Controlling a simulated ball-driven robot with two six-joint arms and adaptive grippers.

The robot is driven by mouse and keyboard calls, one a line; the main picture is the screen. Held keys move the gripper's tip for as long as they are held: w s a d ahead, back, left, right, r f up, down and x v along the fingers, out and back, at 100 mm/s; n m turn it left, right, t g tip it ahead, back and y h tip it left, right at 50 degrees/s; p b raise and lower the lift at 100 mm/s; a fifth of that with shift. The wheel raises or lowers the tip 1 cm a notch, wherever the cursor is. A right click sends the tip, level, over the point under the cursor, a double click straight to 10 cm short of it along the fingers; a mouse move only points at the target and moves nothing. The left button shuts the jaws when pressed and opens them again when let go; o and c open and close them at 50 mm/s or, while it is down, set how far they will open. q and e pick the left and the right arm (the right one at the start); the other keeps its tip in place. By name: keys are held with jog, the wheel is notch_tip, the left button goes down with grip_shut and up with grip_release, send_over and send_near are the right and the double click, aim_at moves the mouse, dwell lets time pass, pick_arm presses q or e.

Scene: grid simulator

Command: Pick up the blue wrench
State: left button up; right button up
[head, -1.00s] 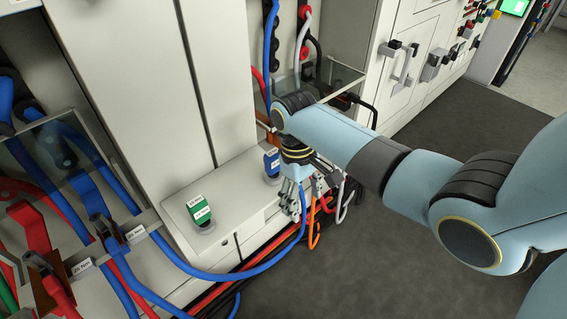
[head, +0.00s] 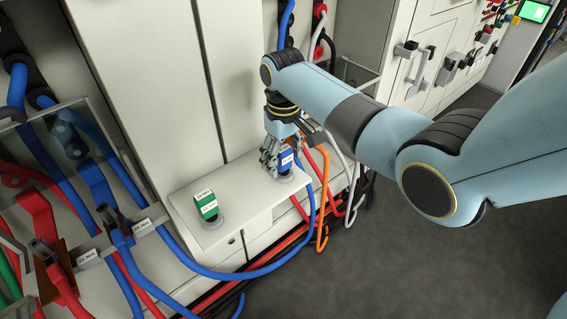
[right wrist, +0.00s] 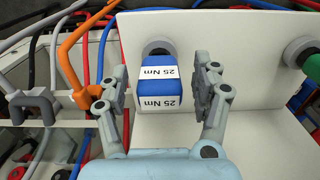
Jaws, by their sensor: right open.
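The blue wrench (head: 286,160) is a blue block with a white label, standing on a white ledge (head: 245,187). In the right wrist view the blue wrench (right wrist: 158,88) shows "25 Nm" labels and sits between the two fingers. My right gripper (head: 274,160) is open at the wrench, and in the right wrist view the gripper (right wrist: 165,85) has a finger on each side of it. The left finger is close to the block; a gap shows on the right. Whether a finger touches it I cannot tell. My left gripper is not in view.
A green wrench (head: 207,205) stands on the same ledge to the left. Blue, red, orange (head: 323,190) and white cables hang close by on the right and in front. Clear panels and red and blue bars are at the left. Dark floor (head: 400,260) is free.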

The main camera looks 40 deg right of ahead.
jog(key=shift+f, duration=0.65)
jog(key=c, duration=1.3)
jog(key=shift+r, duration=0.1)
jog(key=shift+c, duration=0.2)
jog(key=shift+r, duration=0.55)
notch_tip(320, 180, up, 3)
jog(key=shift+f+p, duration=0.1)
jog(key=shift+p, duration=0.5)
jog(key=s+r+p, duration=0.3)
jog(key=s+r, duration=0.4)
jog(key=s, duration=0.4)
jog(key=shift+s+d, duration=0.35)
